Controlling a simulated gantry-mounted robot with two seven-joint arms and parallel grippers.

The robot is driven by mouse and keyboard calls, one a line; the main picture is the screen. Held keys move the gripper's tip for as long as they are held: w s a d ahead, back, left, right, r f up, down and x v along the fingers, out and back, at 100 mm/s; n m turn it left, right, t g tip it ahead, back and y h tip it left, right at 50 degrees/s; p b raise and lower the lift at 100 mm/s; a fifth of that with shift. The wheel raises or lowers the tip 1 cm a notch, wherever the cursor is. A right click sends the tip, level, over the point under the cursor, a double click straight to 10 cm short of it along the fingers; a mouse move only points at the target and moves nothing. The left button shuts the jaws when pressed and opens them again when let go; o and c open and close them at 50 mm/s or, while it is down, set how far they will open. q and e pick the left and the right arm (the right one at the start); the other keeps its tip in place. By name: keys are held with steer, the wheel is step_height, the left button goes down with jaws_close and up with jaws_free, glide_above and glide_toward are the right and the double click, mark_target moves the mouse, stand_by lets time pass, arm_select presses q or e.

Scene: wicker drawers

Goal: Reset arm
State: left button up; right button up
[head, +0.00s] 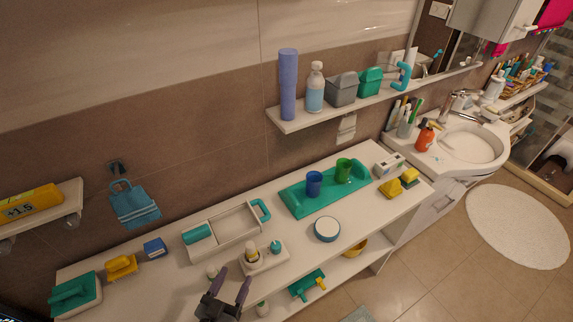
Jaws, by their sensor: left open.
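My left gripper (235,279) is at the bottom centre of the head view, its two dark purple fingers spread apart. Nothing shows between the fingers. It is in front of the long white counter (295,232), just below a small white tray (275,262) with little bottles on it in the picture. I cannot tell the exact gap between the fingers and the counter. My right gripper is not in view.
A white caddy (228,245) and a green tray (300,208) with a blue cup (314,184) and a green cup (343,169) stand on the counter. A round white-and-blue tin (327,229) sits near its front edge. Open floor lies right.

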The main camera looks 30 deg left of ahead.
arm_select(q)
steer(key=w+d+r+m+g+h, duration=0.2)
steer(key=w+d+r+g+h, duration=0.1)
steer(key=w+d+g, duration=0.1)
steer(key=s+d+f+m+g+p, duration=0.1)
steer(key=s+f+g, duration=0.1)
steer(key=s+g, duration=0.35)
steer(key=s+d+f+m+g+p, duration=0.1)
steer(key=s+f+g, duration=0.2)
steer(key=s+g, duration=0.3)
step_height(320, 180, up, 24)
steer(key=s+t+p, duration=0.1)
steer(key=p, duration=2.2)
steer(key=shift+a+f, duration=0.15)
steer(key=shift+f, duration=0.1)
steer(key=shift+s, duration=0.1)
